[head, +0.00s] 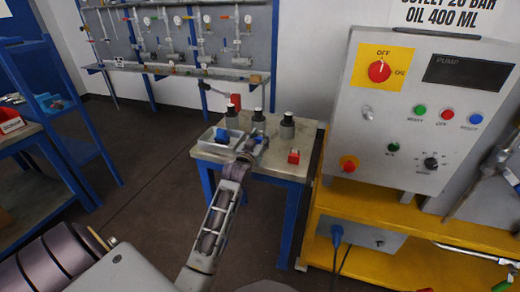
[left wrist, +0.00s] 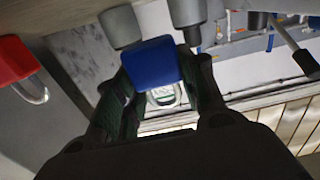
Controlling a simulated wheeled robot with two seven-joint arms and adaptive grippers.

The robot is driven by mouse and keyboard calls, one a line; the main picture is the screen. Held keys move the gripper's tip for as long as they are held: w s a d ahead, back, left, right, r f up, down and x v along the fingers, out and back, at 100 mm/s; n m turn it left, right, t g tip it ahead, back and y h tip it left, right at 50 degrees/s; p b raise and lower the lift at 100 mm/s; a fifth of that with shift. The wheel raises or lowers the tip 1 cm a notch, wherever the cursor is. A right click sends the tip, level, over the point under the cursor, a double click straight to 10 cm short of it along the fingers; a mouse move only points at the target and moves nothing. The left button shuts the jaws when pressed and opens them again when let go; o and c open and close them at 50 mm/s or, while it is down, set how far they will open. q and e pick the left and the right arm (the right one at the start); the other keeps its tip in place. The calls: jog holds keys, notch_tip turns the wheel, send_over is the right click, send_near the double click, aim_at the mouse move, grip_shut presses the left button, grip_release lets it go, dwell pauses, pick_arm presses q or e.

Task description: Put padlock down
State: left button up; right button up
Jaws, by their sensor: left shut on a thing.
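My left gripper (head: 252,143) reaches over the small table (head: 272,170) from the front. It is shut on a blue padlock (left wrist: 152,63), whose body shows between the fingers in the left wrist view. Whether the padlock touches anything below cannot be told. A red padlock (head: 293,156) rests on the table to the right of the gripper; its body and metal shackle also show at the left of the left wrist view (left wrist: 14,62). A blue object (head: 222,136) is in the shallow grey tray (head: 206,146) left of the gripper. My right gripper is not in view.
Several grey, black-topped cylinders (head: 287,126) stand along the table's back. A yellow-framed control panel (head: 415,115) stands close on the right. A blue shelf (head: 62,130) is at the left, and a pipe-work bench (head: 185,70) at the back. Bare tabletop lies around the red padlock.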

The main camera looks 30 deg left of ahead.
pick_arm(q)
jog(key=shift+f, duration=0.15)
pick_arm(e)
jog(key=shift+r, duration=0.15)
pick_arm(q)
jog(key=shift+f, duration=0.5)
jog(key=shift+f+b, duration=0.5)
jog(key=shift+f, duration=1.05)
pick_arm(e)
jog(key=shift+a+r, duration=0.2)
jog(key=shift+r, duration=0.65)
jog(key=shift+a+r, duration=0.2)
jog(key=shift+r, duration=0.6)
pick_arm(q)
jog(key=shift+f, duration=0.1)
jog(key=o, duration=1)
jog(key=shift+o, duration=0.2)
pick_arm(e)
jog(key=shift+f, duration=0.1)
